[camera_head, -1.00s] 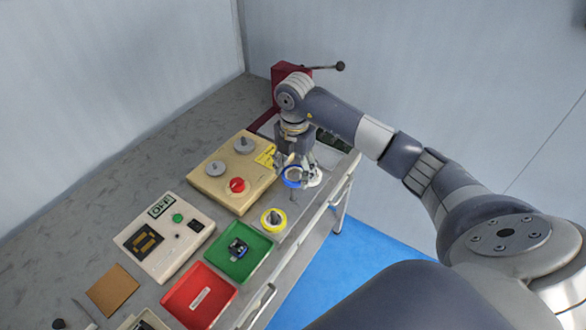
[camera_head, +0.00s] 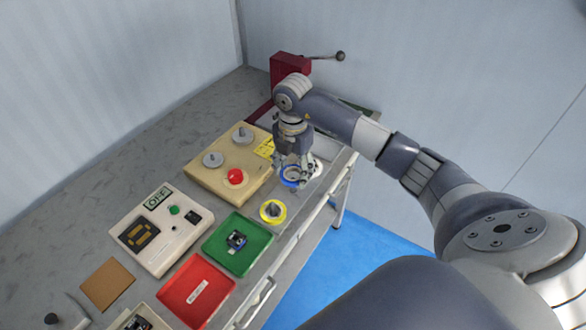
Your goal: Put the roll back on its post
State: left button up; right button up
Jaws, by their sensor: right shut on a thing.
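My right gripper (camera_head: 292,168) is shut on a blue-rimmed roll (camera_head: 289,182) near the table's front edge, just right of the beige winder. The fingers partly cover the roll. A short stub shows just below the roll, probably a post; I cannot tell whether the roll is around it or only above it. A yellow roll (camera_head: 273,212) sits around a grey post in front of it. A white roll-like thing (camera_head: 317,168) shows partly behind the gripper. My left gripper is not in view.
The beige winder (camera_head: 215,183) has two grey discs and a red knob. A green tray (camera_head: 226,252) holds a small part; a red tray (camera_head: 196,290) lies nearer. A control box (camera_head: 150,245) stands left. A red lever press (camera_head: 290,68) stands at the back.

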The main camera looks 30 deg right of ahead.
aim_at(293, 178)
jog(key=shift+f, duration=0.45)
jog(key=shift+f+b, duration=1)
jog(key=shift+f, duration=0.1)
jog(key=shift+f+b, duration=0.9)
jog(key=shift+f, duration=0.45)
jog(key=o, duration=1.2)
jog(key=shift+r, duration=0.1)
jog(key=shift+r, duration=0.35)
notch_tip(293, 178, up, 11)
jog(key=shift+r, duration=0.1)
